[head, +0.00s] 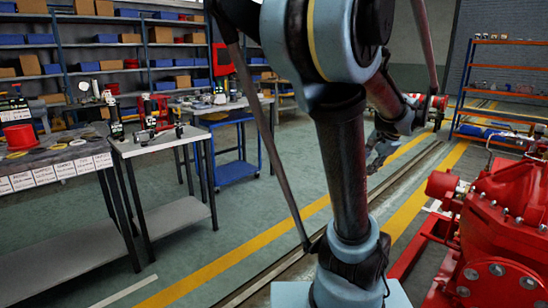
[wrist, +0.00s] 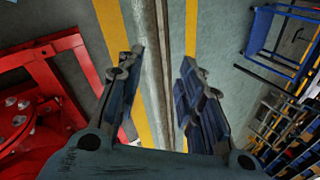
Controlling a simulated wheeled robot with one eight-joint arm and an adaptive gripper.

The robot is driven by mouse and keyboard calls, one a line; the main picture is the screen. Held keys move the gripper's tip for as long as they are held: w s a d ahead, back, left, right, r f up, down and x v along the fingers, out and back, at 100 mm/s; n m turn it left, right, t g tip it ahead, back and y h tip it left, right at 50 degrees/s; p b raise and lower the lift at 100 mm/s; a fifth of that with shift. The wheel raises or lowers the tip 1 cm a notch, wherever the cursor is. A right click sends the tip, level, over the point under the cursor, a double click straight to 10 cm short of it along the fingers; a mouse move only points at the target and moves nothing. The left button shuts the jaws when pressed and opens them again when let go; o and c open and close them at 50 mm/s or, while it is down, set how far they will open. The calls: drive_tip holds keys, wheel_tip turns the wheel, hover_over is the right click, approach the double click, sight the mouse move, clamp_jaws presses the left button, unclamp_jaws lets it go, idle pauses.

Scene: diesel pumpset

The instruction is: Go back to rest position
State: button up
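My arm rises from its base at the lower middle of the head view and reaches forward over the floor. My gripper (head: 376,158) shows small and partly hidden behind my own arm links. In the wrist view my gripper (wrist: 162,72) has its two fingers spread apart, with nothing between them. Only the floor (wrist: 221,40) shows beyond the fingertips, with a grey channel (wrist: 153,65) and yellow lines.
Red pump machinery (head: 505,225) stands close on the right; its red frame (wrist: 60,65) fills the wrist view's left. A small table (head: 160,140) and a labelled workbench (head: 60,155) stand left. A blue cart (head: 237,172) and shelves (head: 110,52) are behind. The middle aisle is clear.

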drive_tip(key=s+a+f+n+g+h, duration=0.2)
drive_tip(key=s+a+f+n+g, duration=0.1)
drive_tip(key=s+a+f+n, duration=1)
drive_tip(key=s, duration=0.3)
drive_tip(key=shift+s+a+n+h, duration=0.15)
drive_tip(key=shift+s+n+h, duration=0.15)
drive_tip(key=shift+h, duration=0.1)
drive_tip(key=shift+s, duration=0.1)
